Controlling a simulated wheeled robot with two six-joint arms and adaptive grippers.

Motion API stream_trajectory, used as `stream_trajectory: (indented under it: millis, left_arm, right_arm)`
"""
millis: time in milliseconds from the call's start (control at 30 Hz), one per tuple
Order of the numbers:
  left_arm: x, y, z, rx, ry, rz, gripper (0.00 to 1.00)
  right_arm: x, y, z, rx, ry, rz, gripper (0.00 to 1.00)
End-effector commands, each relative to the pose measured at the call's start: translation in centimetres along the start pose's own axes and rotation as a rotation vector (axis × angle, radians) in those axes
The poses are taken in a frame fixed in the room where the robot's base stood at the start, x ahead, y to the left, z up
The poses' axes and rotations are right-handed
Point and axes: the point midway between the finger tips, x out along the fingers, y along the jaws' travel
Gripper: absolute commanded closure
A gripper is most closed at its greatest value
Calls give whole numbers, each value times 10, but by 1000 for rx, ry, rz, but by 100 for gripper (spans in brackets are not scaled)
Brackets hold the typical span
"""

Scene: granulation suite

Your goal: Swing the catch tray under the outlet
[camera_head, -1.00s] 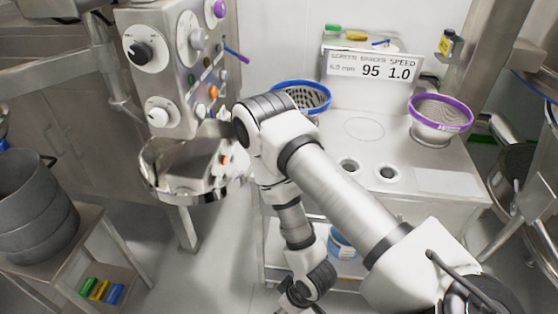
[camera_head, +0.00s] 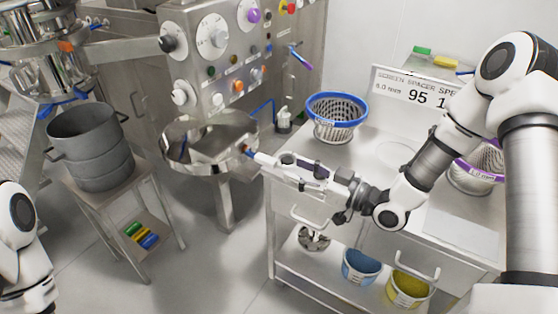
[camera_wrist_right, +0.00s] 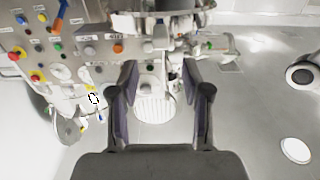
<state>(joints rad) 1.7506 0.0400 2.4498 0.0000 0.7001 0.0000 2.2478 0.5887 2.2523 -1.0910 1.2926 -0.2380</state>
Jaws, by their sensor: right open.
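The catch tray (camera_head: 182,158) looks to be the round, shiny steel pan below the control panel. A small blue-tipped part shows at its right rim. My right gripper (camera_head: 262,160) reaches in from the right with its fingertips close to that rim. I cannot tell whether they touch it. In the right wrist view its two dark-padded fingers (camera_wrist_right: 160,100) are apart, with a pale ribbed round shape beyond the gap. The outlet cannot be picked out for certain; a steel machine (camera_head: 40,45) stands at the upper left. My left gripper is out of view.
The control panel (camera_head: 225,70) stands behind the tray. A grey pot (camera_head: 90,150) sits on a stand at left. A steel cart at right holds a blue-rimmed basket (camera_head: 335,118) and a purple-rimmed one (camera_head: 470,178), with blue and yellow tubs (camera_head: 362,266) below. Floor is clear between.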

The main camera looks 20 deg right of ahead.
Motion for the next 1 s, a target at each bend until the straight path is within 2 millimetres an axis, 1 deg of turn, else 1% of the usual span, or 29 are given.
stream_trajectory:
  millis: [167,400,500,600,800,867,900,933,1000]
  left_arm:
    - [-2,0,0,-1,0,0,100]
    - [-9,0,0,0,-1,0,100]
    - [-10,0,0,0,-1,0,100]
    - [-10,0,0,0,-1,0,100]
    - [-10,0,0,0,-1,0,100]
    - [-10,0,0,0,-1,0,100]
    - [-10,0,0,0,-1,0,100]
    - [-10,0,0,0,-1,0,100]
    - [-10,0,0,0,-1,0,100]
  right_arm:
    - [18,-1,-1,-7,-3,-4,52]
    - [61,-2,-1,-7,-4,-6,52]
    - [73,-1,-1,-4,-3,-3,52]
    - [78,-1,0,-2,-2,-2,52]
    - [78,-1,0,-1,-1,-1,52]
    - [78,-1,0,-1,-2,-1,73]
    - [78,-1,0,-1,-2,-1,88]
    - [78,-1,0,-1,-2,-1,98]
    - [78,-1,0,-1,-2,-1,100]
